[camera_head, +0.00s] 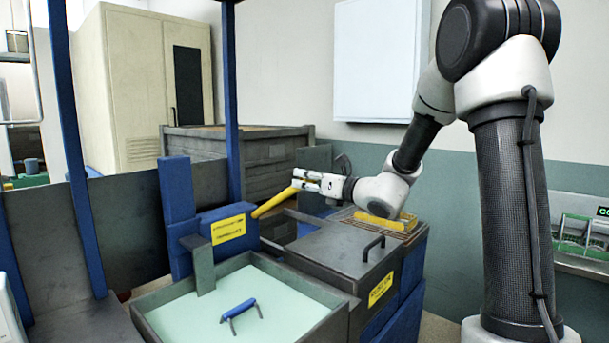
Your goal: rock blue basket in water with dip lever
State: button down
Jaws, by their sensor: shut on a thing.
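A yellow lever (272,204), which looks like the dip lever, slants up to the right from the blue housing beside the tanks. My gripper (303,181) is shut on the upper end of this lever. A blue handle (239,308) stands out of the pale green water (280,290) in the front tank (335,307). It looks like the handle of the blue basket. The basket's body is not visible below the surface.
A grey lid with a dark handle (374,245) covers the box behind the front tank. An open dark compartment (285,228) lies left of it. A yellow block-like thing (400,222) lies behind the lid. Blue posts (233,100) and grey panels stand at left.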

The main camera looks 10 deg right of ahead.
jog(key=s+d+f, duration=0.2)
jog(key=s+f, duration=0.1)
jog(key=f, duration=0.5)
jog(key=shift+s+d+f, duration=0.2)
jog(key=shift+s+f, duration=0.05)
jog(key=shift+f, duration=0.15)
jog(key=c, duration=0.8)
grip_release()
jog(key=v, duration=1.2)
